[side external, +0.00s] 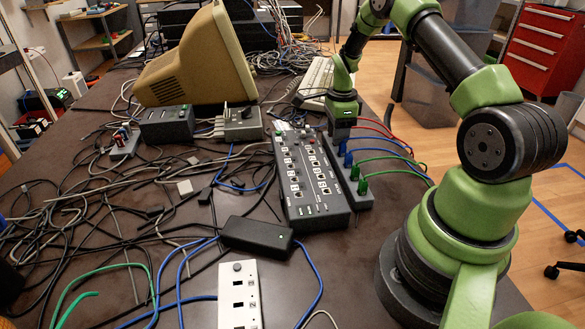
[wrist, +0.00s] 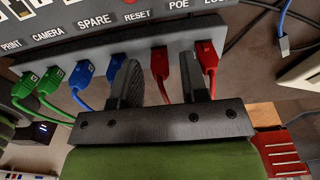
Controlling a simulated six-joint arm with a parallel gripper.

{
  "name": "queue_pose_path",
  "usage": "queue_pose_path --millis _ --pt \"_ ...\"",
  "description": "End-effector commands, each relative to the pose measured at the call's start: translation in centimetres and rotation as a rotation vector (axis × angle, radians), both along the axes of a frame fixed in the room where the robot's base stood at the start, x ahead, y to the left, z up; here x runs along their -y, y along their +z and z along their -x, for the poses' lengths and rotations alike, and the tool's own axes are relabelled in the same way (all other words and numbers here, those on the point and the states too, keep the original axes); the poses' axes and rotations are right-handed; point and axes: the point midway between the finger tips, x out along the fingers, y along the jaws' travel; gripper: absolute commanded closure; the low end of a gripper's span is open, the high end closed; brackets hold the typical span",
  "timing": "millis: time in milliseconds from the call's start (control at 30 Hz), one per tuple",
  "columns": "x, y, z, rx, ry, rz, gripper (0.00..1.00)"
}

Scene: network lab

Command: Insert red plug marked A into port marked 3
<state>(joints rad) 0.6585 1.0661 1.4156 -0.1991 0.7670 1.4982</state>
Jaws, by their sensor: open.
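Two red plugs stand in the dark plug rack in the wrist view, one red plug (wrist: 160,62) between my jaws and another red plug (wrist: 207,54) just right of the right finger. No letter A is readable on either. My gripper (wrist: 158,80) is open, its fingers on both sides of the first red plug with visible gaps. In the side view my gripper (side external: 341,124) is low over the rack's far end and hides the red plugs; only their red cables (side external: 385,127) show. I cannot make out which port is marked 3.
Blue plugs (side external: 347,157) and green plugs (side external: 362,185) share the rack (side external: 362,203). A grey switch box (side external: 318,209) with labelled ports lies beside it. A white panel (side external: 238,270) with dark openings is at the front. A black adapter (side external: 257,236) and loose cables crowd the left.

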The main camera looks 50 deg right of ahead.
Motion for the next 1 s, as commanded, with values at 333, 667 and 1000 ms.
queue_pose_path --millis 333,667,1000 --pt "0.0 0.0 0.0 0.0 0.0 0.0 1.0" --pt "0.0 0.3 0.0 0.001 0.0 0.001 1.0" --pt "0.0 1.7 0.0 0.001 0.0 0.001 1.0"
